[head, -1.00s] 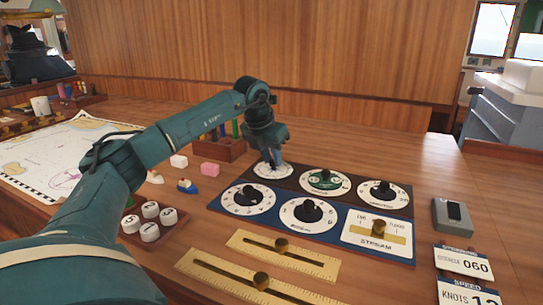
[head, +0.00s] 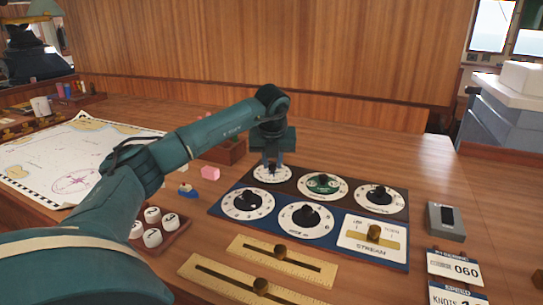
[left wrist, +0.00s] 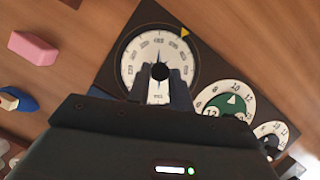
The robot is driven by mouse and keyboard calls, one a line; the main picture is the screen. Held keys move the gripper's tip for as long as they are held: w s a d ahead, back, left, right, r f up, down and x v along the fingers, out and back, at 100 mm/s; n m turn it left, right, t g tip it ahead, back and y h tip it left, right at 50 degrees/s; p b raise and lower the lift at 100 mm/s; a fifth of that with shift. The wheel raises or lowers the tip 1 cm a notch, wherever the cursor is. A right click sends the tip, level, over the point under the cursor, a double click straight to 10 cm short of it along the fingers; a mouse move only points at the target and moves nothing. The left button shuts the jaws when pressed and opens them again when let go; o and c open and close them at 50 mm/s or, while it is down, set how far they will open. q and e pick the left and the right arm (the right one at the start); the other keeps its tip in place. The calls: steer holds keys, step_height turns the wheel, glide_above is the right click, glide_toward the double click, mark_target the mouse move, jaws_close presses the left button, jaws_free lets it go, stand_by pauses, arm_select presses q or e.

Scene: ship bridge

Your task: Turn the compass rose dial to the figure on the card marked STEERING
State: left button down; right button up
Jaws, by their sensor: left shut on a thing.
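The compass rose dial (head: 263,178) is the white round dial at the back left of the panel. In the left wrist view its graduated white face (left wrist: 138,50) has a dark needle mark and a black centre knob (left wrist: 160,71). A yellow pointer (left wrist: 185,32) sits at its rim. My left gripper (head: 273,167) comes down from above, its fingers shut on the knob, partly hiding the dial. The dial's small figures are too blurred to read surely. The STEERING card (head: 455,268) at the lower right reads 060; its heading is blurred. My right gripper is out of view.
A green-centred dial (head: 323,186) and several black-knobbed dials share the panel, with a STREAM slider plate (head: 372,240) at its front right. Brass slider rules (head: 281,262) lie in front. A pink block (head: 210,173) and a grey switch box (head: 446,221) stand beside the panel.

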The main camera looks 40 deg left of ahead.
arm_select(q)
steer(key=n, duration=0.2)
steer(key=n+g+y+p, duration=0.1)
steer(key=n, duration=0.1)
steer(key=shift+w+d+n+p, duration=0.1)
steer(key=shift+w+n+p, duration=0.1)
steer(key=shift+n+p, duration=0.15)
steer(key=shift+n+g, duration=0.25)
steer(key=shift+g, duration=0.05)
steer(key=c, duration=1.3)
jaws_free()
steer(key=shift+o, duration=0.2)
steer(key=v, duration=1.3)
steer(key=shift+d, duration=0.1)
